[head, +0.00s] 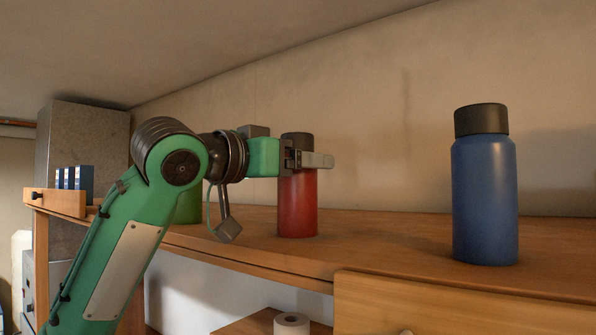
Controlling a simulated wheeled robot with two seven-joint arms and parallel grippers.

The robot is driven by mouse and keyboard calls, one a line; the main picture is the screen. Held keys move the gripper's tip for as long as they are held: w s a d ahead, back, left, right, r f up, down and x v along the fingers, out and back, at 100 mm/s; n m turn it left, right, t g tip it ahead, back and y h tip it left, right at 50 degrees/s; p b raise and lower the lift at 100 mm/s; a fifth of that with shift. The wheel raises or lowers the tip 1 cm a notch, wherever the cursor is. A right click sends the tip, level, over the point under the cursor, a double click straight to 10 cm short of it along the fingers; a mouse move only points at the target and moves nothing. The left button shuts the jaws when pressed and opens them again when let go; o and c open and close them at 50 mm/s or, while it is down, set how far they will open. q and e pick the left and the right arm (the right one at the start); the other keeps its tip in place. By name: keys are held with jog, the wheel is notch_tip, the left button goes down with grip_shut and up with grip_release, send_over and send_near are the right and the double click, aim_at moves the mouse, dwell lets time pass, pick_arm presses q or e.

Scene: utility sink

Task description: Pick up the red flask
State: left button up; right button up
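The red flask (298,207) stands upright on the wooden shelf, with a dark cap (297,139). My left gripper (316,160) is at the flask's upper part, just below the cap. One pale finger crosses in front of the flask and reaches past its right side. The other finger is hidden, so I cannot tell whether the gripper is closed on the flask. The flask's base appears to rest on the shelf. My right gripper is not in view.
A blue flask (485,200) with a dark cap stands on the shelf at right. A green object (188,206) is partly hidden behind my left arm. Small blue boxes (75,178) sit at far left. The shelf (390,235) is clear between the red and blue flasks.

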pick_arm(q)
jog(key=shift+w+d, duration=0.3)
jog(key=shift+d, duration=0.05)
jog(key=shift+s+a, duration=0.1)
jog(key=shift+a, duration=0.05)
jog(key=shift+c, duration=0.4)
jog(key=c, duration=1.2)
jog(key=shift+r, duration=0.1)
